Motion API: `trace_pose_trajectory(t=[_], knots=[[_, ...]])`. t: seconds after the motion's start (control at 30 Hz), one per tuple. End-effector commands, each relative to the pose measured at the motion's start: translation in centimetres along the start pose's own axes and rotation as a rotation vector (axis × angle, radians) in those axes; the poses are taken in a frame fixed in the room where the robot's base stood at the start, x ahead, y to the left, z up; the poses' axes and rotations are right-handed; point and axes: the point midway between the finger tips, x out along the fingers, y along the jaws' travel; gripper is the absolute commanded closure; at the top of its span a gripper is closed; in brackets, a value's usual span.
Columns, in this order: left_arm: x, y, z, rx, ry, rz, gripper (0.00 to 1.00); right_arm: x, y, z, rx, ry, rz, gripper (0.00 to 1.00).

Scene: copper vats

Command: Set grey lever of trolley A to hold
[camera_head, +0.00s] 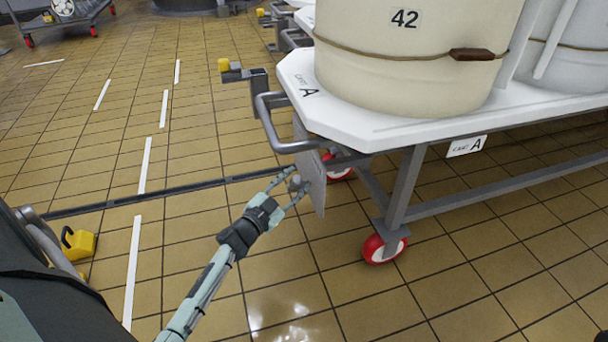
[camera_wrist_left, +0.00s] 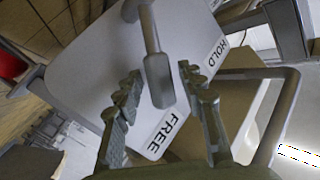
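Trolley A (camera_head: 360,130) has a white top, a grey frame and "A" labels. A plate (camera_head: 311,178) hangs at its near left end. In the left wrist view, this pale plate (camera_wrist_left: 95,65) carries the words HOLD and FREE. The grey lever (camera_wrist_left: 158,78) runs down from the top of that view, its end pointing toward FREE and away from HOLD. My left gripper (camera_wrist_left: 163,86) is open, its fingers on either side of the lever's end; contact cannot be told. In the head view, the left gripper (camera_head: 292,182) is at the plate. My right gripper is out of view.
A cream vat (camera_head: 400,55) marked 42 stands on the trolley. A grey handle bar (camera_head: 270,125) juts out above the plate. Red wheels (camera_head: 385,247) stand below. A yellow object (camera_head: 78,243) lies at left. The tiled floor with white dashes is mostly clear.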

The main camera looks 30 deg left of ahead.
Motion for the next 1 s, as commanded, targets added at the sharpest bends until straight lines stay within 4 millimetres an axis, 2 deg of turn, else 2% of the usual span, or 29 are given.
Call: trace_pose_trajectory(t=[0.3,0.63,1.0], knots=[[-0.04,-0.01,0.05,-0.001,-0.002,-0.001,0.61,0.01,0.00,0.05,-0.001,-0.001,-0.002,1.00],[-0.02,0.00,0.04,-0.001,-0.002,-0.001,1.00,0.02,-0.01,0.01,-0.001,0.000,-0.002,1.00],[0.01,-0.04,0.00,-0.001,-0.002,-0.001,1.00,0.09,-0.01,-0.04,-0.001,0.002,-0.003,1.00]])
